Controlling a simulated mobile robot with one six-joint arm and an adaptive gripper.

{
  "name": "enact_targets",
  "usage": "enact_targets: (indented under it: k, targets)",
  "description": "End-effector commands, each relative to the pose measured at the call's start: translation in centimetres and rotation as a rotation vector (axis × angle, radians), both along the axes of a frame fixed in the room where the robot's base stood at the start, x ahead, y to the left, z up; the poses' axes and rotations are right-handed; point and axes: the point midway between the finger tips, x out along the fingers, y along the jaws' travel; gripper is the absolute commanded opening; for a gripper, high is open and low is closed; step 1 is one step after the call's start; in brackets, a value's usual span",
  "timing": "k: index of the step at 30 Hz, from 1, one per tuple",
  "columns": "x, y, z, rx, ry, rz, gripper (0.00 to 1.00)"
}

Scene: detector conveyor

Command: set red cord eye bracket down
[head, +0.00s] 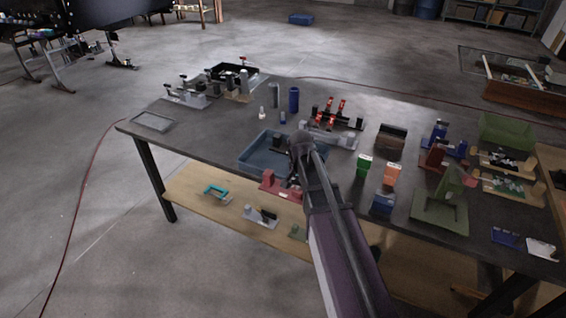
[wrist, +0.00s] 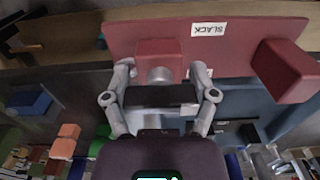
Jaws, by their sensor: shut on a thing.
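The red cord eye bracket (head: 274,186) is at the front edge of the table, beside the blue tray. In the wrist view the bracket (wrist: 235,58) is a flat red plate with two red blocks and a white label reading SLACK, upside down in the picture. My gripper (wrist: 162,72) is shut on the bracket, its fingers on either side of one red block and a short grey round piece. In the head view my gripper (head: 294,180) is partly hidden by my own arm. I cannot tell whether the bracket touches anything beneath it.
The blue tray (head: 246,160) lies behind the bracket on the dark table (head: 195,135). A wooden lower shelf (head: 185,192) carries a teal handle (head: 215,191) and small fixtures. Green and orange blocks (head: 391,173) stand right of my arm.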

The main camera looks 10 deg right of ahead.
Motion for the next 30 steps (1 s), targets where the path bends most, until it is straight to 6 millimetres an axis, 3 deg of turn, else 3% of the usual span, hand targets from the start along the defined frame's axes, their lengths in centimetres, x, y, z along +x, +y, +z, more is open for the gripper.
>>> enact_targets:
  k: [21, 30]
  targets:
    - [13.1, 1.0, 5.1, 0.002, -0.001, 0.015, 0.14]
    - [15.1, 1.2, 5.7, 0.002, -0.001, 0.019, 0.14]
